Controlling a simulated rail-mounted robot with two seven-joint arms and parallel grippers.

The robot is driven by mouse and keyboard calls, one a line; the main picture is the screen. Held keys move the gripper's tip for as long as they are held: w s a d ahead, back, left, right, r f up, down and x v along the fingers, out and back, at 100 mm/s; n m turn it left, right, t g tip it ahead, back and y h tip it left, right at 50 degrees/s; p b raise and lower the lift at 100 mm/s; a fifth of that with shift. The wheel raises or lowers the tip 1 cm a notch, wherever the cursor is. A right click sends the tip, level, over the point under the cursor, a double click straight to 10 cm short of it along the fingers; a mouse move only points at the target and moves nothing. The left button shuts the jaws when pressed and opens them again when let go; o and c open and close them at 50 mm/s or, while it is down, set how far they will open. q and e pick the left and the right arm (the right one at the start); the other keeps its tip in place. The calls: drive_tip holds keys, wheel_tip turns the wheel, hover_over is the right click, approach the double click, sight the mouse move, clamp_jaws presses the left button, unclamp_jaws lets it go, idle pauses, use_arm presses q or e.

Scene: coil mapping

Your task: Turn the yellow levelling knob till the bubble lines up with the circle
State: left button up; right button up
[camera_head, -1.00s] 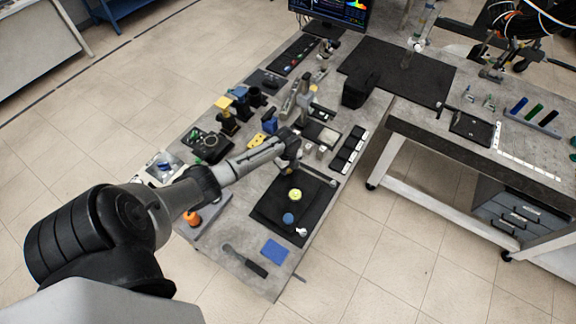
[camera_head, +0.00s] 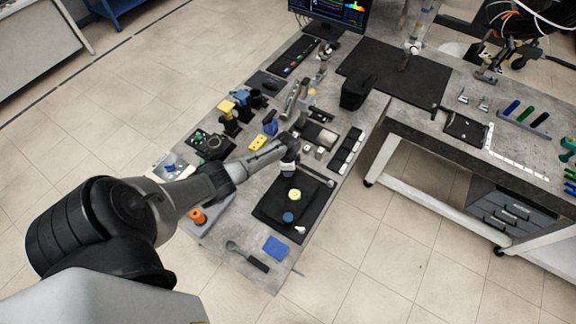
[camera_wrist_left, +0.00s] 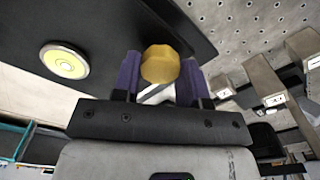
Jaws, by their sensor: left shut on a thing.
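The yellow knob (camera_wrist_left: 160,65) sits between the purple fingers of my left gripper (camera_wrist_left: 159,82) in the left wrist view, and the gripper is shut on it. The round bubble level (camera_wrist_left: 64,61) lies on the black plate to the left of the knob, with a yellow face and a pale ring. Its bubble is too small to tell against the circle. In the head view the level (camera_head: 294,195) shows yellow-green on the black plate (camera_head: 316,206). My left gripper (camera_head: 289,172) is at the plate's far edge and hides the knob there. My right gripper is not in view.
A blue round knob (camera_head: 288,217) and a small white piece (camera_head: 300,230) are at the plate's near end. A blue square (camera_head: 275,247) and a dark-handled tool (camera_head: 247,256) lie closer. Crowded equipment stands beyond the gripper. An orange part (camera_head: 197,216) is left.

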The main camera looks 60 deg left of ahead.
use_arm(q)
drive_tip(key=shift+r+n+p, duration=0.15)
drive_tip(key=shift+n+p, duration=0.5)
drive_tip(key=shift+n, duration=1.25)
drive_tip(key=o, duration=0.9)
drive_tip(key=shift+r, duration=0.2)
drive_tip(key=shift+s+r+p, duration=0.15)
drive_tip(key=shift+r+p, duration=1)
drive_tip(key=shift+r, duration=5.45)
drive_tip(key=shift+n, duration=0.5)
